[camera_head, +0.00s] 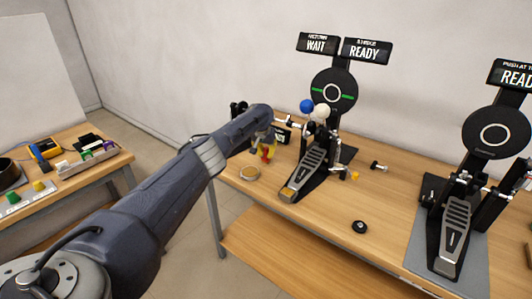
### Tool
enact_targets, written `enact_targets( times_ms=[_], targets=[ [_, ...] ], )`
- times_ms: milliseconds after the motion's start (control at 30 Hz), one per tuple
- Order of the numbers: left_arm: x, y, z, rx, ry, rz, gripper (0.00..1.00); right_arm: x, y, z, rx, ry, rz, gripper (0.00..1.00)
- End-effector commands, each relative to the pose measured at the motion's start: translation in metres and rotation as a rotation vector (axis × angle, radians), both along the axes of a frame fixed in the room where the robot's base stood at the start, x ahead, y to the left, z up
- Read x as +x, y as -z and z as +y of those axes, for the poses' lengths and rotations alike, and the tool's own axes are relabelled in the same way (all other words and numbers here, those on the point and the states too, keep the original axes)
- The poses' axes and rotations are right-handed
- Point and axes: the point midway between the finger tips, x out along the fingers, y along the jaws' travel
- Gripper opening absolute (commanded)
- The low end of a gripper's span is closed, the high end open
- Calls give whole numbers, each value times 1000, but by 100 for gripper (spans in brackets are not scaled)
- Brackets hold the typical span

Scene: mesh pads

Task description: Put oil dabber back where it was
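A small yellow and red thing (267,153), which may be the oil dabber, is right below the gripper's fingers. I cannot tell whether the fingers hold it or whether it rests on the table. My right gripper is not in view.
A drum pedal (305,174) with blue and white balls stands right of the gripper, under WAIT and READY signs. Another pedal (455,230) stands on a grey pad at right. A black puck (360,227) lies between them. A side table (75,160) holds small items at left.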

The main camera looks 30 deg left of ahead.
Motion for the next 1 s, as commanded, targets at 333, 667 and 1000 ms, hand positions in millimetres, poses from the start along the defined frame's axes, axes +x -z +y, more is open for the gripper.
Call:
enact_targets(
  times_ms=[333,667,1000],
  targets=[
    [0,-1,0,0,0,0,30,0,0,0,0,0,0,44],
    [-4,-17,-1,-1,3,0,30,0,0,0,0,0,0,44],
    [-21,-65,-5,0,2,-2,30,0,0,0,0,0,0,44]
  ],
)
